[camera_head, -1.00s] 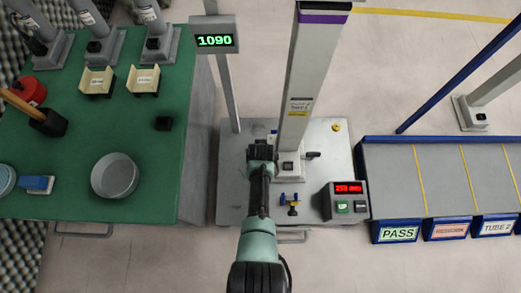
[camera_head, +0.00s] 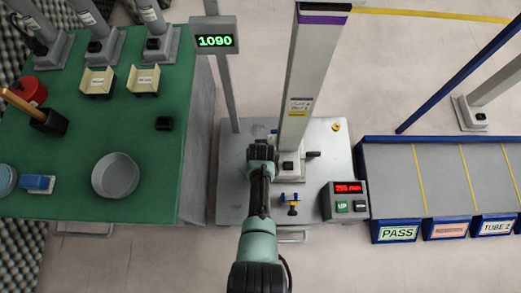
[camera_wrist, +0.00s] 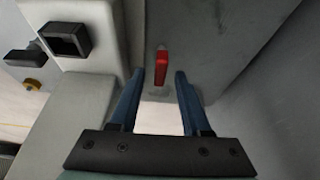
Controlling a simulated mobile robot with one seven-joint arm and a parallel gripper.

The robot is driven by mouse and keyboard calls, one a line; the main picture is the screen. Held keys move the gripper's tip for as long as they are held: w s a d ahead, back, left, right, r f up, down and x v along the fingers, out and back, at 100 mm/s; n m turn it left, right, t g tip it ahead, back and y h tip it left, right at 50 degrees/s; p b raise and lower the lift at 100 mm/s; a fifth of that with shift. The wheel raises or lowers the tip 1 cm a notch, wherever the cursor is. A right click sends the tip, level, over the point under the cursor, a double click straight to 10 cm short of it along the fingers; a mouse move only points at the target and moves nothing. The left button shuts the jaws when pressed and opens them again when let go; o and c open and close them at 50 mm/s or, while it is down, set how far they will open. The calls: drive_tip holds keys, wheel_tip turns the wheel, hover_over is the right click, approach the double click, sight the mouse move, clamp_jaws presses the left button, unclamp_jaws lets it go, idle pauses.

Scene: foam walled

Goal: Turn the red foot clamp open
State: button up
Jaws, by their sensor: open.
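The red foot clamp (camera_wrist: 161,66) shows in the wrist view as a small upright red lever on a grey surface, just beyond my fingertips and between them in the picture. My gripper (camera_wrist: 157,75) is open, with one blue finger on each side of the lever's line and nothing visible between them. I cannot tell whether either finger touches the lever. In the head view my gripper (camera_head: 262,150) is beside the foot of the tall grey column (camera_head: 306,85). The clamp is hidden there behind my arm.
A black square socket (camera_wrist: 66,40) and a dark knob stand left in the wrist view. In the head view a control box (camera_head: 345,201) and a blue-yellow fitting (camera_head: 291,203) sit on the base plate. A green table (camera_head: 150,200) is left, a blue-edged rack (camera_head: 390,180) right.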

drive_tip(key=p+v, duration=1)
drive_tip(key=v, duration=0.2)
drive_tip(key=shift+s+r, duration=0.2)
drive_tip(key=shift+r, duration=0.15)
